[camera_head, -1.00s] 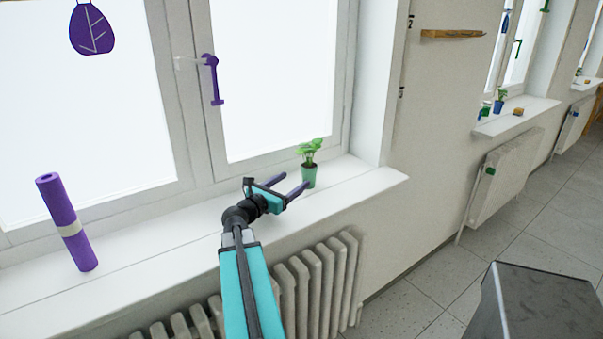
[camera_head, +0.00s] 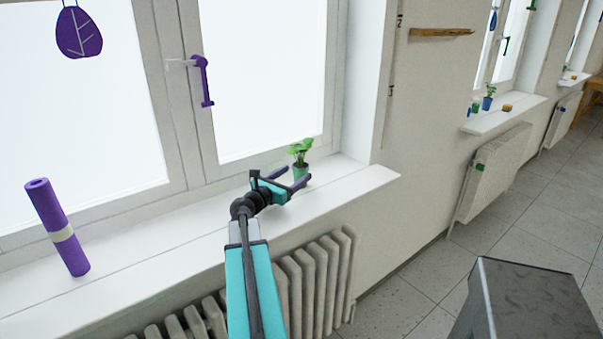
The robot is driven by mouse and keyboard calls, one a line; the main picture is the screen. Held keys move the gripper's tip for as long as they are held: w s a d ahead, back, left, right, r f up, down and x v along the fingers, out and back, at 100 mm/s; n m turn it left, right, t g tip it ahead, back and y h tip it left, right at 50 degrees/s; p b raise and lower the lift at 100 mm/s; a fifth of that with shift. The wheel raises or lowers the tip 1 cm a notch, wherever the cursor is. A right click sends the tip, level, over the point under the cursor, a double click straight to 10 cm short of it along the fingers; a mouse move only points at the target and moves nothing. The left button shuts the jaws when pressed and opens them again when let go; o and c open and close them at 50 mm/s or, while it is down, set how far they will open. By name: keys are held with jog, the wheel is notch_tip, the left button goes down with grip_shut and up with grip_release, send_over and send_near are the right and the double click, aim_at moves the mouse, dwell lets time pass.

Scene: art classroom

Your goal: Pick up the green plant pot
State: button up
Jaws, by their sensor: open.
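A small green plant pot (camera_head: 301,173) with a leafy plant (camera_head: 299,150) stands upright on the white windowsill, near the sill's right end. I cannot tell whether either finger touches the pot.
A purple roll (camera_head: 58,228) with a pale band stands tilted on the windowsill (camera_head: 150,250) at left. A radiator (camera_head: 320,280) is below the sill. A purple window handle (camera_head: 203,80) is above. Another sill (camera_head: 507,113) with small items is far right.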

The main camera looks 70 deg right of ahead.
aim_at(296, 173)
jog(key=shift+x, duration=1.45)
jog(key=shift+s, duration=0.1)
jog(key=shift+d, duration=0.1)
jog(key=shift+p+x, duration=1.1)
jog(key=shift+x, duration=1.4)
jog(key=shift+r, duration=0.1)
jog(key=c, duration=1.3)
jog(key=shift+c, duration=0.2)
jog(key=shift+r, duration=0.2)
